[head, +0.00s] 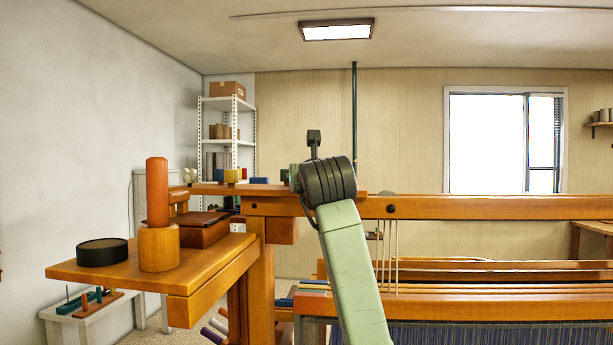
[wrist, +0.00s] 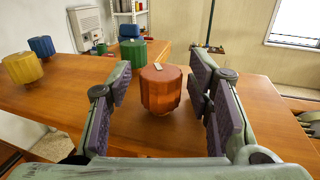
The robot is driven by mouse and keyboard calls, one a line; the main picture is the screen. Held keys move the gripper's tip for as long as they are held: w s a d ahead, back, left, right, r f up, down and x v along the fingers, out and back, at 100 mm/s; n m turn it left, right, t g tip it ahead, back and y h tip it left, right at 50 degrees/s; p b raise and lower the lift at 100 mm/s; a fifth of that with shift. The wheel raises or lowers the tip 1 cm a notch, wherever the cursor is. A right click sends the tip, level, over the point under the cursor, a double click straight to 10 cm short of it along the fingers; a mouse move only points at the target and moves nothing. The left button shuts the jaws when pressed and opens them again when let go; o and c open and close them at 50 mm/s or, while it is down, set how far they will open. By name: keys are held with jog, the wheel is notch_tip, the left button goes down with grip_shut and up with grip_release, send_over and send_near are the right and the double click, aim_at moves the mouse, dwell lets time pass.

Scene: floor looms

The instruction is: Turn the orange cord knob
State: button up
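The orange cord knob (wrist: 161,90) stands upright on a wooden beam in the middle of the wrist view. It is faceted, with a short pale mark (wrist: 158,66) on its top. My gripper (wrist: 160,80) is open, with one dark-padded finger to the left of the knob and one to the right. A narrow gap shows on each side, and I see no contact. In the head view my arm stands in front of the beam, and I cannot make out the orange knob or the fingers there.
Yellow (wrist: 22,68) and blue (wrist: 41,47) knobs stand to the left on the wood. A green knob (wrist: 132,51) stands just behind the orange one. In the head view, a side shelf (head: 100,270) holds a dark round tin (head: 102,252) and an orange cylinder (head: 157,190) in a wooden cup.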

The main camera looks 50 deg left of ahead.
grip_shut()
dwell(0.3)
jog(key=shift+w+t+h+b, duration=0.1)
jog(key=shift+t+h+b, duration=0.2)
jog(key=shift+b, duration=0.05)
jog(key=shift+d+m+t+h+b, duration=0.1)
jog(key=shift+m+t+h+b, duration=0.3)
jog(key=shift+m+t+b, duration=0.25)
jog(key=m+t+h+b, duration=0.2)
jog(key=m+h, duration=0.1)
jog(key=shift+t+h, duration=0.3)
jog(key=shift+t, duration=0.05)
jog(key=m+t+h, duration=0.1)
jog(key=h, duration=0.1)
jog(key=m+t+h, duration=0.1)
jog(key=m+h, duration=0.1)
jog(key=shift+r, duration=0.2)
jog(key=shift+f+m+t+h+p, duration=0.1)
jog(key=shift+m+t+h+p, duration=0.25)
jog(key=shift+m+h, duration=0.65)
jog(key=shift+h, duration=0.3)
